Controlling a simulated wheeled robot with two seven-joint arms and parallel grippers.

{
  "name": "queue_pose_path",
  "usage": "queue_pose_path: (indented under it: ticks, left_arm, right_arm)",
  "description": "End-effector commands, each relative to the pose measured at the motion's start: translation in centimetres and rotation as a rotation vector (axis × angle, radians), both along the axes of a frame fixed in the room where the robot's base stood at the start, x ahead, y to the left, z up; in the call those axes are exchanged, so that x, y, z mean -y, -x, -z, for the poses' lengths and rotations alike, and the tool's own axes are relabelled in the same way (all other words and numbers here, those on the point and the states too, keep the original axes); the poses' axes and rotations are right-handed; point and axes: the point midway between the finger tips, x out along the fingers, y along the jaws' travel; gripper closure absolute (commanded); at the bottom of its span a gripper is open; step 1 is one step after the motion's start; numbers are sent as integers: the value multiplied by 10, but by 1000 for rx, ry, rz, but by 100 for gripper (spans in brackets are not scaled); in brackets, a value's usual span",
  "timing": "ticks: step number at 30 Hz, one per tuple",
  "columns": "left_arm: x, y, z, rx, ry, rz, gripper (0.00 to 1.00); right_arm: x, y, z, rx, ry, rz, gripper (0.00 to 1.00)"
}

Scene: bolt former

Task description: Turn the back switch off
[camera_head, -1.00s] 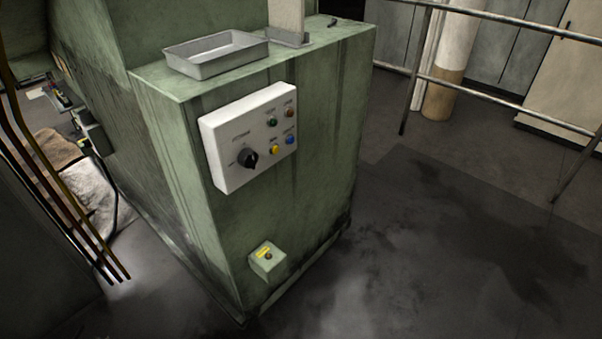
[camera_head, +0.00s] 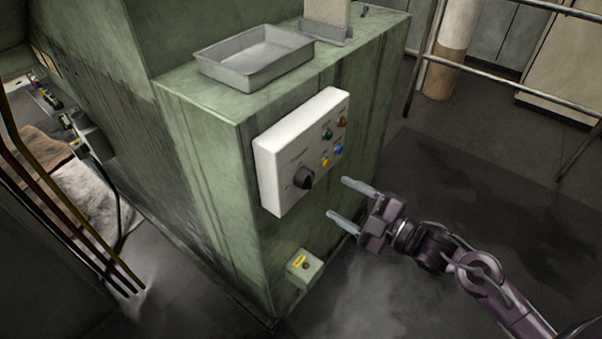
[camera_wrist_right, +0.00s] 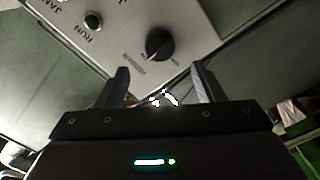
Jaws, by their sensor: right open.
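A white control box (camera_head: 288,160) is fixed to the side of the green machine. It carries a black rotary switch (camera_head: 303,177) at its lower left and several small coloured buttons to the right. My right gripper (camera_head: 345,199) is open and empty, to the right of the box and apart from the switch, fingers pointing toward it. In the right wrist view the switch (camera_wrist_right: 159,44) lies ahead of and between the two open fingers (camera_wrist_right: 160,85), on the white panel (camera_wrist_right: 195,20). My left gripper is not in view.
A grey metal tray (camera_head: 254,77) sits on top of the green machine (camera_head: 215,180). A small green box with a yellow label (camera_head: 304,270) juts out below the control box. A metal railing (camera_head: 500,82) stands at the back right. The floor at right is clear.

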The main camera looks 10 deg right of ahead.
Motion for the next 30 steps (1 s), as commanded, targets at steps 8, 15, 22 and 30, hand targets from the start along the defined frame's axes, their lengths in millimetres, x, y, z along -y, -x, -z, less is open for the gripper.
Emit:
queue_pose_path:
  ticks: [8, 15, 22, 30]
  left_arm:
    - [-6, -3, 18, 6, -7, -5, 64]
    - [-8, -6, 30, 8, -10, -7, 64]
    - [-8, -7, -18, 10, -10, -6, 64]
    - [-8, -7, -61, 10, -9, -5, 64]
  right_arm:
    - [-25, -31, 0, 10, -2, -2, 38]
    - [-52, -66, -1, 10, -2, -2, 38]
    - [-52, -65, -10, -241, -315, 1, 38]
    - [-51, -65, -9, -474, -613, -1, 38]
